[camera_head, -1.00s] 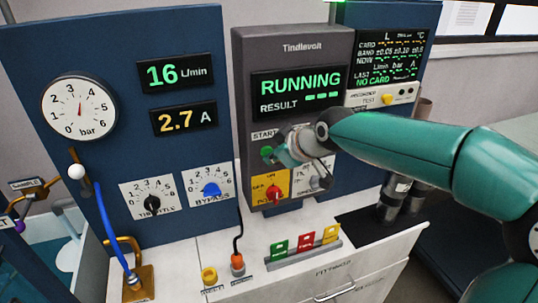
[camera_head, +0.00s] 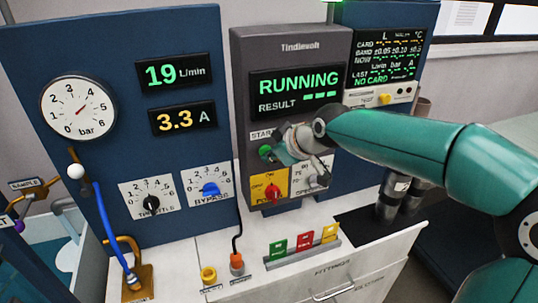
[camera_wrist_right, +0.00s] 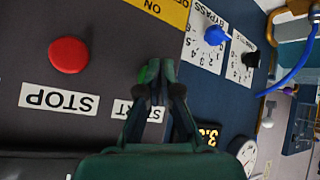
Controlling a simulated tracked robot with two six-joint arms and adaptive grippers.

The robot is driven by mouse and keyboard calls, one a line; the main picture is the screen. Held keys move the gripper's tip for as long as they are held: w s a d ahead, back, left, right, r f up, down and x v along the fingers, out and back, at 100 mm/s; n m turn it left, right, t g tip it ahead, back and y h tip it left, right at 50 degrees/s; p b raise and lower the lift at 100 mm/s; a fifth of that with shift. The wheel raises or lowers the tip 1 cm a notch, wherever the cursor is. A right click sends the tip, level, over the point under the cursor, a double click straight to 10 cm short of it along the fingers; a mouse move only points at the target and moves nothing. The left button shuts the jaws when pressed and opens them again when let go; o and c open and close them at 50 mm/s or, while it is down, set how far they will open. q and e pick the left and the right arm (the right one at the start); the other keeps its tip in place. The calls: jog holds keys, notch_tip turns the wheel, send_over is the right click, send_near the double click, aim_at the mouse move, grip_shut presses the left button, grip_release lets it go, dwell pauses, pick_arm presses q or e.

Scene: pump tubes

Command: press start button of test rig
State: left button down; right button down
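The grey test rig box (camera_head: 285,48) shows green RUNNING on its screen (camera_head: 298,92), with dashes after RESULT. The green start button (camera_head: 265,151) sits below the START label. My right gripper (camera_head: 274,153) is at the button, its fingertips over or right beside it. In the right wrist view, the fingertips of my right gripper (camera_wrist_right: 158,68) are together and empty. The green button (camera_wrist_right: 146,75) shows partly behind them; contact is hard to tell. The red stop button (camera_wrist_right: 69,55) is clear of the gripper. My left gripper is not in view.
The left panel reads 19 L/min (camera_head: 175,72) and 3.3 A (camera_head: 184,117), beside a round bar gauge (camera_head: 78,107). Throttle (camera_head: 151,204) and blue bypass (camera_head: 210,189) knobs sit below. A red knob on yellow (camera_head: 272,192) lies under the start button. Coloured cards (camera_head: 304,242) stand in front.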

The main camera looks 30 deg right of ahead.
jog(key=shift+w+r, duration=0.1)
jog(key=shift+r, duration=0.2)
jog(key=s, duration=0.2)
jog(key=s+a+b, duration=0.1)
jog(key=s+b, duration=0.1)
jog(key=s, duration=0.1)
jog(key=shift+s+a+f, duration=0.2)
jog(key=shift+s+a, duration=0.05)
jog(key=shift+s, duration=0.1)
dwell(0.8)
